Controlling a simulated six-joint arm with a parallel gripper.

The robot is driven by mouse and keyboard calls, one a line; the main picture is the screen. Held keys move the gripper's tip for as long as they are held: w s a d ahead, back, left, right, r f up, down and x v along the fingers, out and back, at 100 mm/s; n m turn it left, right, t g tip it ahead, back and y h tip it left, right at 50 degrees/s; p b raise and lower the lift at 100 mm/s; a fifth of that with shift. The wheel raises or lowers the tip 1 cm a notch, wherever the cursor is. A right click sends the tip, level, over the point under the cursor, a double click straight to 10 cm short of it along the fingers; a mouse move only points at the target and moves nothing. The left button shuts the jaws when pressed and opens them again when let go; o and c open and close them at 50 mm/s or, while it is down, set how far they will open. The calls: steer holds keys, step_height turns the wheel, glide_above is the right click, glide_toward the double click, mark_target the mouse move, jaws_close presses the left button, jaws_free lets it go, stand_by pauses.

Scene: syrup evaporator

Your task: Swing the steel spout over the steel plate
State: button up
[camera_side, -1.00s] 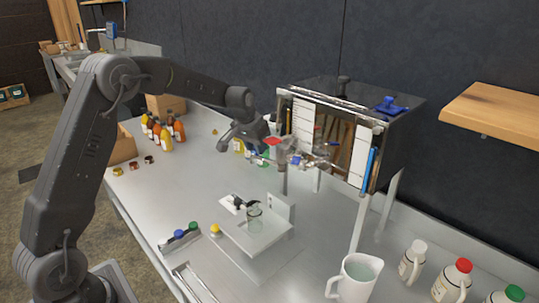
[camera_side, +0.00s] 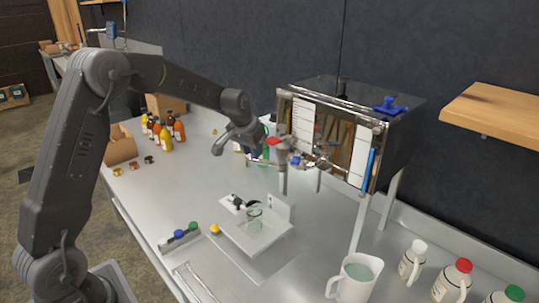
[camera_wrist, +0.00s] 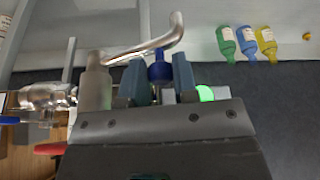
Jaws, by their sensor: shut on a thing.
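My gripper (camera_side: 260,147) is beside the front of the evaporator box, partly hidden at its tips. In the wrist view its blue-grey fingers (camera_wrist: 161,82) are shut on a blue knob (camera_wrist: 160,70). The knob meets the curved steel spout (camera_wrist: 150,46), which runs from a thick upright fitting (camera_wrist: 95,80) at left and bends up at its free end. In the side view I cannot make out the spout's free end clearly. The steel plate (camera_side: 268,238) lies lower and nearer the camera, with a clear glass (camera_side: 254,222) on it.
The evaporator (camera_side: 340,140) stands right of my gripper, with blue and red valve handles at its front. Several bottles (camera_side: 166,135) stand at the back left. A jug (camera_side: 357,278) and capped bottles stand at the front right. Small dark items lie left of the plate.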

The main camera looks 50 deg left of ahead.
steer(key=shift+d, duration=0.1)
steer(key=shift+s+d, duration=0.6)
steer(key=shift+s, duration=0.25)
steer(key=shift+d, duration=0.1)
steer(key=shift+s+d, duration=0.65)
steer(key=shift+s, duration=0.15)
steer(key=shift+o, duration=0.4)
steer(key=shift+s+d, duration=0.5)
steer(key=shift+s, duration=0.05)
steer(key=shift+s+d, duration=0.2)
steer(key=shift+d, duration=0.1)
steer(key=shift+c, duration=0.4)
